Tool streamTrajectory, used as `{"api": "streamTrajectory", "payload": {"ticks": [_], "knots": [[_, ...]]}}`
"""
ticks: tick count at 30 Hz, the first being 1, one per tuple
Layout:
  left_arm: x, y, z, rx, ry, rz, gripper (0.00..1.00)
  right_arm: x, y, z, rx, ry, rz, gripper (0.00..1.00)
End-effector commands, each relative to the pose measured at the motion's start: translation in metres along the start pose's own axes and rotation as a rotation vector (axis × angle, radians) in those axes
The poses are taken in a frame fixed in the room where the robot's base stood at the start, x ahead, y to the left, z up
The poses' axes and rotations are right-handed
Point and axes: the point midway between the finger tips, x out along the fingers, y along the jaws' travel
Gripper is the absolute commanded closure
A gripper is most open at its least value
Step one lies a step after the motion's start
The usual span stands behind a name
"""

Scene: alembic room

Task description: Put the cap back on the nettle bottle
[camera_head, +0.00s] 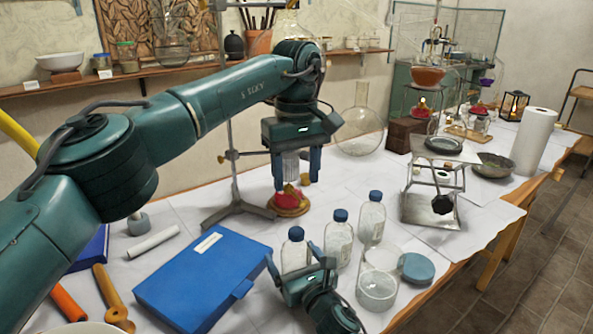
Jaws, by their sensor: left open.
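Three clear bottles with blue caps stand upright on the white-covered table: a left one (296,257), a middle one (339,243) and a back right one (372,221). Their labels are too small to read, so I cannot tell which is nettle. A loose round blue lid (417,268) lies beside an open wide glass jar (378,284). My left gripper (296,182) is open and points down above a small burner (290,203), behind the bottles. My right gripper (298,259) is low at the left bottle; whether its fingers touch the glass is unclear.
A blue case (205,275) lies left of the bottles. A retort stand (238,208) rises behind it. A metal stand (432,205) and a paper roll (534,140) are to the right. A round flask (361,128) stands at the back.

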Motion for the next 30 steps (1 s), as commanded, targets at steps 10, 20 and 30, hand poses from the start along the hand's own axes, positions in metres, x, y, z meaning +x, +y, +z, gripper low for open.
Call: {"api": "streamTrajectory", "payload": {"ticks": [10, 20, 30], "knots": [[-0.009, 0.0, 0.0, 0.0, 0.0, 0.0, 0.46, -0.062, 0.0, -0.001, -0.002, 0.004, 0.0, 0.14], [-0.009, 0.0, 0.0, 0.0, 0.0, 0.0, 0.46, -0.12, 0.0, -0.001, 0.0, 0.003, -0.001, 0.14], [-0.009, 0.0, 0.0, 0.0, 0.0, 0.0, 0.46, -0.13, 0.0, 0.0, -0.001, 0.001, 0.0, 0.14]]}}
